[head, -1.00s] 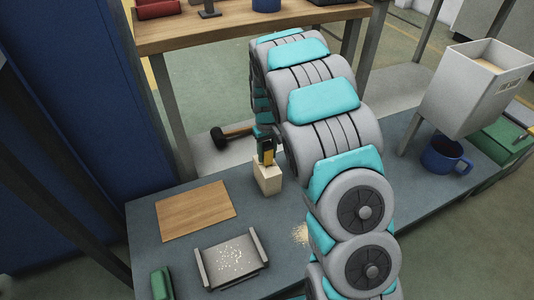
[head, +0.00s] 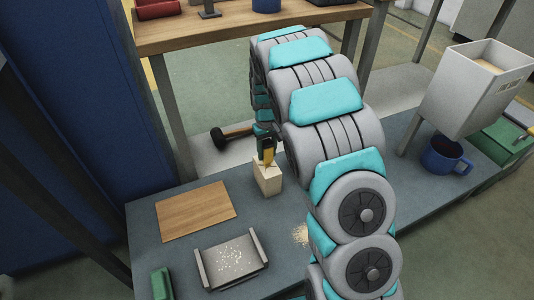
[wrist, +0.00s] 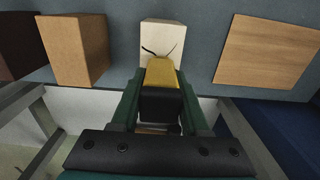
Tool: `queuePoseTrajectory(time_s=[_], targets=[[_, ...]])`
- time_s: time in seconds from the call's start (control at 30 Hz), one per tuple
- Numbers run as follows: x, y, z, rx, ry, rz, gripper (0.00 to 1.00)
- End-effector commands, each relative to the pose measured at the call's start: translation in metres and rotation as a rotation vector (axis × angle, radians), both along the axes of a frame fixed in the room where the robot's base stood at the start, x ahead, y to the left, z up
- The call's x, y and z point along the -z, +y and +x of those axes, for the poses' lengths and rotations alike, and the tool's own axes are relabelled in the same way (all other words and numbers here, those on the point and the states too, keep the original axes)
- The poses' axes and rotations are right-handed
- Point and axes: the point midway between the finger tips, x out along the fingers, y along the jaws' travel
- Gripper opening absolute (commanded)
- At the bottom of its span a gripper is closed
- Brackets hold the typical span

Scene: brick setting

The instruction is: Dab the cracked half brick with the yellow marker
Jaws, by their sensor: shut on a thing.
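The cracked half brick (head: 267,181) is a pale cream block standing on the grey bench. In the wrist view, dark crack lines show on the cream brick (wrist: 162,33). My gripper (head: 265,136) is directly above it, pointing down, and is shut on the yellow marker (head: 267,154). In the wrist view, the marker (wrist: 161,75) has a yellow end and a black body between my green fingers (wrist: 160,108). Its yellow end overlaps the near edge of the brick. I cannot tell whether it touches the brick, as the tip is hidden.
A wooden board (head: 195,210) and a grey tray with pale crumbs (head: 205,272) lie left of the brick. A tan block (wrist: 75,50) and a darker one (wrist: 14,45) stand beside it.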

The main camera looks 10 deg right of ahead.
Motion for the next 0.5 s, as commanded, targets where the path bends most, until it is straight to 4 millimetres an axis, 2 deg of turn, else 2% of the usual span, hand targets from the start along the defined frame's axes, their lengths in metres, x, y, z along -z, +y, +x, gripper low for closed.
queuePoseTrajectory(time_s=[0.5], targets=[[-0.04, 0.0, 0.0, 0.0, -0.003, 0.001, 0.03]])
